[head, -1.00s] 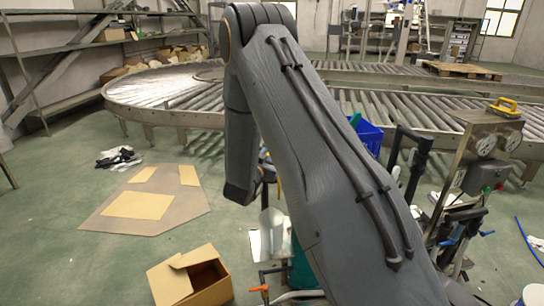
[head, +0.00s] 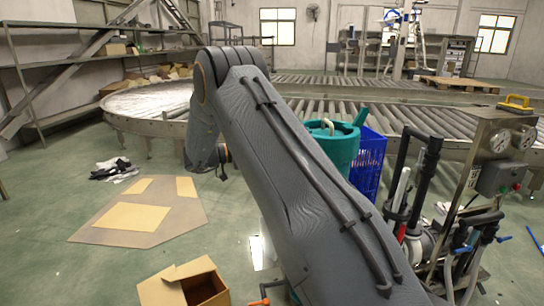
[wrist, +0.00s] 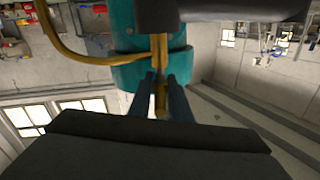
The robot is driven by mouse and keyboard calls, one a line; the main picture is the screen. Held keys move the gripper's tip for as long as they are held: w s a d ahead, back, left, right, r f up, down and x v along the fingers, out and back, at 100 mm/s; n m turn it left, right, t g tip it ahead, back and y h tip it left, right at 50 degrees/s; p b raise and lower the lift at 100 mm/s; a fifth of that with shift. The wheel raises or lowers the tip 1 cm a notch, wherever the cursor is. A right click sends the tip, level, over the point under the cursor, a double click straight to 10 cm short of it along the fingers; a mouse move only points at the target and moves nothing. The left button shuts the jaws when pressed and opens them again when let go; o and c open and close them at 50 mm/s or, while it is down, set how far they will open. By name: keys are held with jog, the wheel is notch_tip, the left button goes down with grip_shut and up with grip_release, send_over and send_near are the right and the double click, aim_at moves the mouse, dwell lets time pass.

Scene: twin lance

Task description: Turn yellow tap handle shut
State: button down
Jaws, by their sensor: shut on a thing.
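In the wrist view, a yellow tap handle (wrist: 161,98) shows as a narrow upright bar against a teal body (wrist: 128,76). A thin curved yellow pipe (wrist: 62,45) runs from the left to the bar's upper part. My gripper (wrist: 163,78) has its two dark fingers close on either side of the bar and is shut on it. The dark wrist parts hide the surroundings above and below. In the head view my arm's end is turned away behind the arm, and neither the gripper nor the yellow handle can be made out there.
A teal drum (head: 340,148) and a blue crate (head: 371,165) stand just right of my arm. A gauge panel (head: 485,150) and black pipes (head: 410,185) are at the right. An open cardboard box (head: 185,284) lies at the bottom.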

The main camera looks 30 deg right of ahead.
jog(key=shift+w+m+g+b, duration=0.2)
jog(key=shift+m+g+b, duration=0.55)
jog(key=shift+g, duration=0.15)
jog(key=shift+d+r+g+y, duration=0.1)
jog(key=shift+r+g+y, duration=0.1)
jog(key=shift+g+y, duration=0.15)
jog(key=c, duration=1.8)
grip_release()
jog(key=shift+f, duration=0.1)
jog(key=shift+a, duration=0.35)
jog(key=b+v, duration=0.1)
jog(key=v, duration=0.6)
jog(key=shift+w, duration=0.1)
